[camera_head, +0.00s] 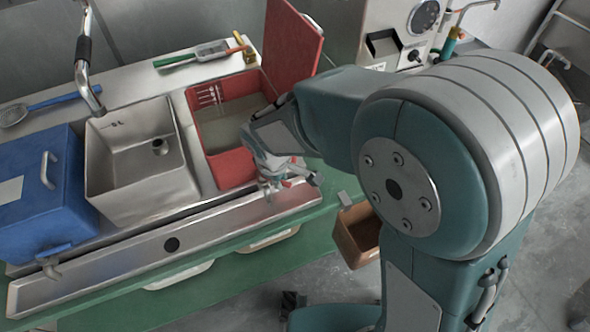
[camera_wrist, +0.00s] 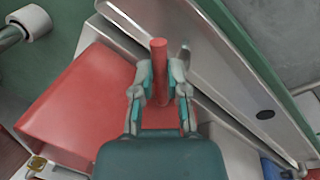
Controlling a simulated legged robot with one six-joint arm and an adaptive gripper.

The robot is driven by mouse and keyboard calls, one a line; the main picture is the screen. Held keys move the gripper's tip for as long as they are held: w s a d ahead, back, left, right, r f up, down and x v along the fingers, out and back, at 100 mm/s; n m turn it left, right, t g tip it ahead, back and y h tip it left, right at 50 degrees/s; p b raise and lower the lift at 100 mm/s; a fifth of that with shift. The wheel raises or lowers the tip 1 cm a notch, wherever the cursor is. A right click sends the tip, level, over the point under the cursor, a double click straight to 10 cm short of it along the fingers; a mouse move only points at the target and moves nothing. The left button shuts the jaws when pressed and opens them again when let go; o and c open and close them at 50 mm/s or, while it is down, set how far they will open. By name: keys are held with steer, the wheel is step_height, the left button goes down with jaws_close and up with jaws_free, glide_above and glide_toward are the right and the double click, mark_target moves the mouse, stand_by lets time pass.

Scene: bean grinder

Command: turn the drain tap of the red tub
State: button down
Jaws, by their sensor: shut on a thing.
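The red tub (camera_head: 228,167) stands on the counter, right of the metal sink, with its red lid (camera_head: 292,42) raised behind it. Its inside holds a greyish-brown content. In the wrist view the tub's red wall (camera_wrist: 75,105) fills the left side. My gripper (camera_head: 285,185) is at the tub's front, low over the metal trough; in the wrist view my gripper (camera_wrist: 160,85) has its two fingers around a red upright bar, the drain tap's handle (camera_wrist: 158,60). It is shut on it. In the head view my wrist and fingers mostly hide the tap.
The metal sink (camera_head: 140,160) and a blue tub (camera_head: 45,190) with its own tap (camera_head: 50,262) stand to the left. A long metal trough (camera_head: 130,262) runs along the front edge. A brown bin (camera_head: 357,235) sits below right. Tools lie along the back.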

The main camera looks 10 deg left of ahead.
steer(key=shift+s+a+m+g+h, duration=0.15)
steer(key=shift+s+a+m, duration=0.25)
steer(key=shift+m, duration=0.95)
steer(key=shift+s+a+m+g+h, duration=0.15)
steer(key=shift+s+a+m, duration=0.3)
steer(key=shift+m, duration=0.85)
steer(key=shift+s+a+m+g+h, duration=0.15)
steer(key=shift+s+a+m, duration=0.25)
steer(key=shift+m, duration=0.95)
steer(key=c, duration=0.6)
jaws_free()
steer(key=shift+a, duration=0.15)
steer(key=shift+c, duration=0.2)
step_height(320, 180, up, 12)
steer(key=s+a, duration=0.1)
steer(key=a, duration=0.1)
steer(key=shift+f, duration=0.2)
